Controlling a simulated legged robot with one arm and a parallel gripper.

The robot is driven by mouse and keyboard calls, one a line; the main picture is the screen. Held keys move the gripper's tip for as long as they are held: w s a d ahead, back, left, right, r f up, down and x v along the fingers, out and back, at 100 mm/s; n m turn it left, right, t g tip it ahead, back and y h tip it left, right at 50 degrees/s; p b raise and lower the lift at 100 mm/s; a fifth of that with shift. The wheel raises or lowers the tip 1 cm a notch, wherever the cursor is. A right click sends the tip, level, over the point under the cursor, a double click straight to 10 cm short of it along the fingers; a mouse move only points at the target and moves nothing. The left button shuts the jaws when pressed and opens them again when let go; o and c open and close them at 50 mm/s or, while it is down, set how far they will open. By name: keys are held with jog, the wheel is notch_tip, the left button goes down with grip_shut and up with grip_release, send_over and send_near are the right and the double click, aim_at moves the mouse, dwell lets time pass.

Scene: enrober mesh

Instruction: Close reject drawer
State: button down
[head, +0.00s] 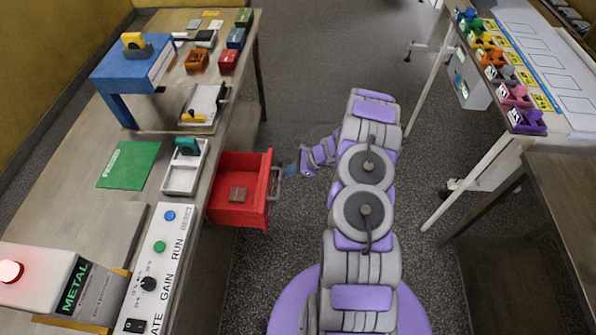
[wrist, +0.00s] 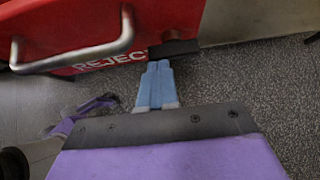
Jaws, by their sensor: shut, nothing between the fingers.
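The red reject drawer (head: 236,205) is pulled out from under the left workbench in the head view. In the wrist view the drawer front (wrist: 60,22) shows the word REJECT and a grey bar handle (wrist: 75,58). My gripper (wrist: 157,68) is shut and empty, its blue fingers close to the lower edge of the drawer front, right of the handle. I cannot tell whether they touch it. In the head view my gripper (head: 291,170) is beside the drawer's handle (head: 277,184), partly hidden.
The left workbench (head: 60,190) holds a green mat (head: 129,164), a white tray (head: 186,172), a blue stand (head: 134,68) and a control panel (head: 155,260). A white-legged table (head: 500,160) with coloured items stands at right.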

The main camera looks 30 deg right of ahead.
jog(key=shift+w+d, duration=0.1)
jog(key=shift+d, duration=0.05)
jog(key=w+a, duration=0.3)
jog(key=a, duration=0.2)
jog(key=w+a+b, duration=0.1)
jog(key=w+a, duration=0.2)
jog(key=a, duration=0.2)
jog(key=w+a, duration=0.4)
jog(key=a, duration=0.1)
jog(key=shift+w+a, duration=0.25)
jog(key=shift+a, duration=0.15)
jog(key=shift+a, duration=0.1)
